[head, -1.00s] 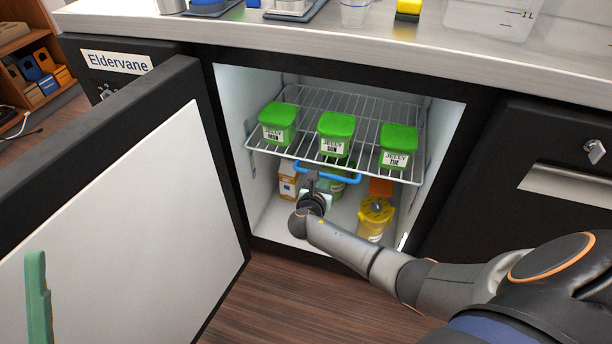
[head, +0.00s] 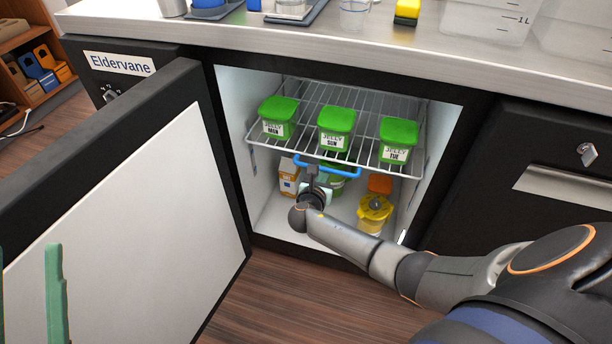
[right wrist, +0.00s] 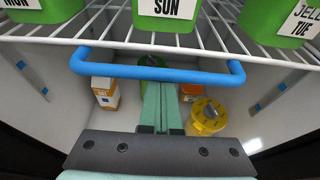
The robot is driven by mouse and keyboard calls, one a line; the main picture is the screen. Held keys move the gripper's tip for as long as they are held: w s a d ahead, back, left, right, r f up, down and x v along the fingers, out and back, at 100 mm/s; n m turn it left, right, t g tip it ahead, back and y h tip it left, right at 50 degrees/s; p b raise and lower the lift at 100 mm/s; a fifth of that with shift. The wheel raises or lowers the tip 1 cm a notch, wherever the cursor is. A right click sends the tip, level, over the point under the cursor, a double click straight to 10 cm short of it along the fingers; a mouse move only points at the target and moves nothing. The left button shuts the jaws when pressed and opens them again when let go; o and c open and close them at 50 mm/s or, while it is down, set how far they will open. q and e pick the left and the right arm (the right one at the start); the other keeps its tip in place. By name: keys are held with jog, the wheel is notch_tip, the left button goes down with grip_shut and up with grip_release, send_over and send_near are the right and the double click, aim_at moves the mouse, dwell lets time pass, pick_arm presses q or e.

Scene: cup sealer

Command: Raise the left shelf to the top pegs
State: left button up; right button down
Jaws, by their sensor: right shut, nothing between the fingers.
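A wire shelf (head: 348,108) with a blue front handle (head: 341,172) sits inside the open cabinet and carries three green-lidded jelly tubs: MON (head: 278,118), SUN (head: 336,128) and TUE (head: 398,141). My right gripper (head: 313,172) is shut and empty at the handle. In the right wrist view its green fingers (right wrist: 162,88) are pressed together under the blue handle (right wrist: 160,75); I cannot tell whether they touch it. Blue pegs show on the left wall (right wrist: 44,97) and right wall (right wrist: 282,87). My left gripper (head: 28,295) is at the lower left, fingers apart, partly out of frame.
Below the shelf stand an orange-white carton (head: 289,177), a green container (right wrist: 152,62) and a yellow-lidded jar (head: 374,213). The open door (head: 130,200) stands at left. The counter (head: 300,40) runs above, with cups and trays on it.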

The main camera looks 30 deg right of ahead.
jog(key=shift+w+d+r+p, duration=0.2)
jog(key=shift+r+p, duration=0.3)
jog(key=shift+r, duration=0.35)
jog(key=shift+w+d+r+p, duration=0.15)
jog(key=shift+r+p, duration=0.35)
jog(key=shift+r, duration=0.3)
jog(key=shift+r+p, duration=0.3)
jog(key=p, duration=0.4)
send_near(328, 159)
jog(key=shift+f, duration=1.3)
pick_arm(q)
jog(key=w+a+f+n+g+y, duration=0.1)
jog(key=w+f+n+g+y, duration=0.1)
jog(key=w+f+n+y, duration=0.2)
jog(key=shift+w+f+g+y, duration=0.2)
jog(key=shift+f+g+y, duration=0.2)
jog(key=shift+f+y, duration=0.35)
pick_arm(e)
jog(key=shift+s+a, duration=0.2)
jog(key=shift+s, duration=0.05)
pick_arm(q)
jog(key=shift+r, duration=0.1)
jog(key=shift+r, duration=0.25)
pick_arm(e)
jog(key=s+a+f, duration=0.2)
jog(key=s+a, duration=0.2)
jog(key=shift+a, duration=0.25)
